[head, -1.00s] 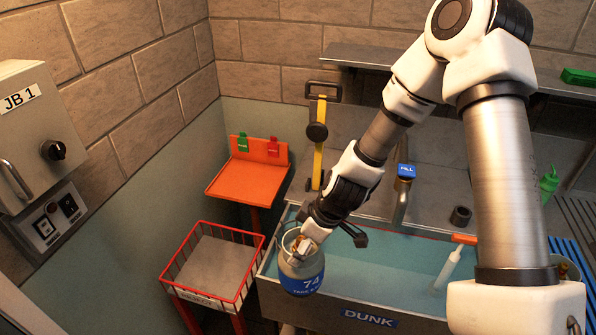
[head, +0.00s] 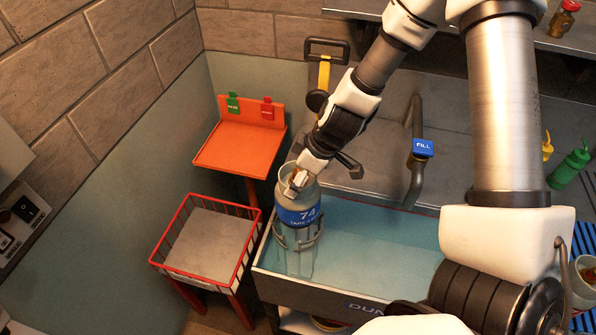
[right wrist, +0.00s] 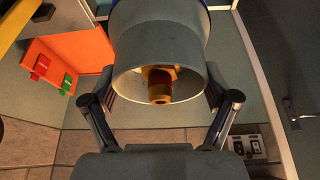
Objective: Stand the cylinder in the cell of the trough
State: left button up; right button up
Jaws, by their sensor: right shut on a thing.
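The cylinder (head: 297,215) is grey with a blue band marked 74, and stands upright at the left end of the trough (head: 300,285). My right gripper (head: 299,181) is shut on its top collar from above. The right wrist view shows the fingers on both sides of the collar (right wrist: 160,50) and a brass valve (right wrist: 158,85) inside it. The metal cell (head: 299,243) shows around the cylinder's lower part, in the water. I cannot tell whether the cylinder's base touches the trough floor. My left gripper is not in view.
A red wire basket (head: 205,245) stands left of the trough. An orange shelf (head: 240,148) with green and red tags is behind it. A tap marked FILL (head: 422,148) rises at the trough's back. The water (head: 375,240) right of the cylinder is clear.

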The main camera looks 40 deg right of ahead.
jog(key=shift+w+f+b, duration=0.15)
jog(key=shift+f+b, duration=1.45)
jog(key=shift+f, duration=0.15)
jog(key=shift+f+b, duration=0.5)
jog(key=shift+f, duration=0.2)
notch_tip(320, 180, down, 14)
jog(key=b, duration=1.3)
jog(key=shift+r, duration=0.2)
